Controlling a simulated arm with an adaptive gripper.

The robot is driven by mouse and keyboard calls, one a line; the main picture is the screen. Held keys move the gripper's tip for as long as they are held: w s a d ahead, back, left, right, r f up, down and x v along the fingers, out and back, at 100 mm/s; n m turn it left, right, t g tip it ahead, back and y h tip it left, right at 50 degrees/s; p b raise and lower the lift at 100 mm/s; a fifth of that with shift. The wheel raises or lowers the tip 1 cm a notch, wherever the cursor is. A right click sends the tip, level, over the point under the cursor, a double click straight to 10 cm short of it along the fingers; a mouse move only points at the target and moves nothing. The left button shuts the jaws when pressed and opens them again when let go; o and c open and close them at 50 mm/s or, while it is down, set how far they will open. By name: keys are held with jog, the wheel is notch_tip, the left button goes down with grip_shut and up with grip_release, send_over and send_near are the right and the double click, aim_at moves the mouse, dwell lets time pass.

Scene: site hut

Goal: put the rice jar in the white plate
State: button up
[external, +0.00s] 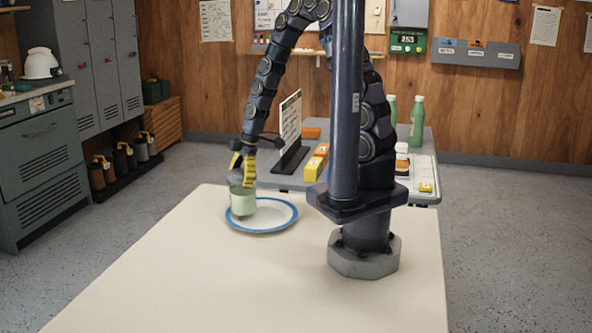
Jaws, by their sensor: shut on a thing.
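The rice jar (242,203) is a small pale green-white jar held upright by my gripper (242,180). My gripper has yellow-marked fingers, points down and is shut on the upper part of the jar. The white plate (272,217) has a blue rim and lies on the cream table (180,270). The jar appears over the left part of the plate and hides some of it. I cannot tell whether the jar's bottom touches the plate.
A grey table behind holds an upright sign board (291,120), orange and yellow boxes (316,165) and green bottles (417,122). My base stands on the cream table, right of the plate. The front and left of this table are clear.

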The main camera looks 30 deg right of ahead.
jog(key=o, duration=1.1)
jog(key=shift+r, duration=0.5)
jog(key=v, duration=1.2)
jog(key=shift+r, duration=0.1)
jog(key=shift+d, duration=0.1)
jog(key=s+d+r+m+h, duration=0.1)
jog(key=s+d+r+m, duration=0.1)
jog(key=s+d+m, duration=0.2)
jog(key=s+d+r+m+g+h, duration=0.1)
jog(key=s+d+r+m, duration=0.2)
jog(key=s+m, duration=0.5)
jog(key=s+d+r+m+g+h, duration=0.1)
jog(key=s+d+r+m, duration=0.2)
jog(key=s+m, duration=0.3)
jog(key=shift+s+d+r, duration=0.2)
jog(key=shift+s+d, duration=0.6)
jog(key=shift+s, duration=0.15)
